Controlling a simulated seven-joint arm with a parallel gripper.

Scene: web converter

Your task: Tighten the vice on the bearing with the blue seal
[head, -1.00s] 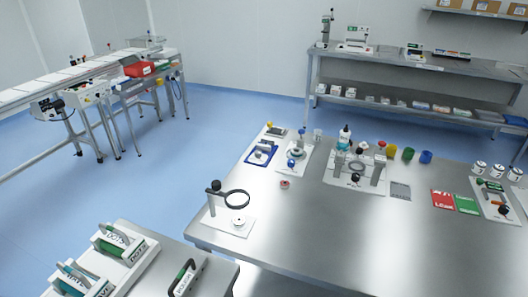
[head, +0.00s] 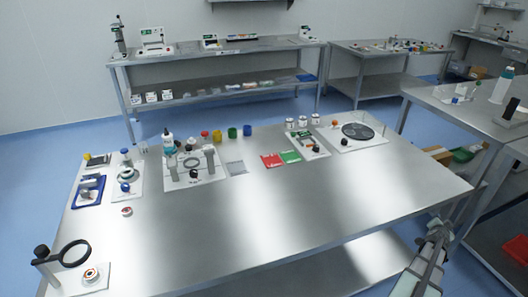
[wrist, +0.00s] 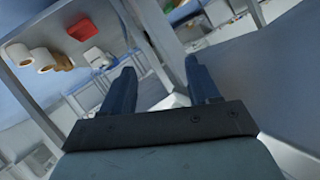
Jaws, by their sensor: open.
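A small grey device on a blue base (head: 88,192), which may be the vice, stands at the left edge of the steel table in the head view. Whether it holds a bearing is too small to tell. A ring-shaped part with a reddish centre (head: 127,211) lies loose on the table in front of it. Another ring-shaped part (head: 91,274) sits on a white plate beside the magnifier. I cannot make out a blue seal on either. My gripper (wrist: 160,85) is open and empty in the wrist view, its dark blue fingers apart and touching nothing.
The steel table (head: 270,210) has a wide clear middle and front. A magnifier stand (head: 62,258) is at its front left. A bottle (head: 168,143), coloured cups (head: 232,132), and red and green cards (head: 272,160) stand along the back. Another bench (head: 470,115) is at the right.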

